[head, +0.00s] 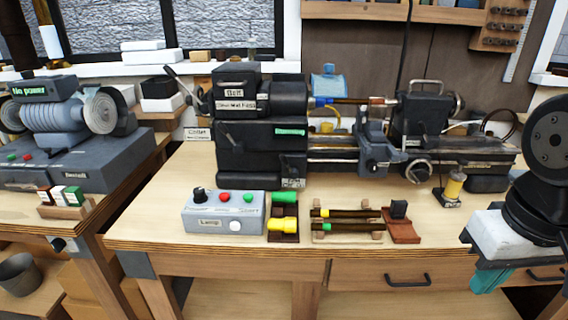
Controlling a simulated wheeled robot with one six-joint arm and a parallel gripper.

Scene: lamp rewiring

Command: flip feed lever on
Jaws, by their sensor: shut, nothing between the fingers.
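The dark lathe (262,150) stands at the back of the wooden bench, with labels on its headstock too small to read surely. No lever carries a readable feed label, so I cannot tell which is the feed lever or how it is set. A lever with a dark knob (170,72) sticks up to the left at the headstock's upper left. The blue-grey carriage (375,152) sits mid-bed with small handles and a handwheel (416,171) at its right. Part of my dark arm shows at the right edge. My gripper is not in view.
A grey control box (224,212) labelled Lamp, a dark holder with green and yellow pieces (284,225), a rod rack (347,222) and a brown-based block (401,222) line the bench front. A yellow spool (453,187) stands to the right. A grinder (62,122) is at left.

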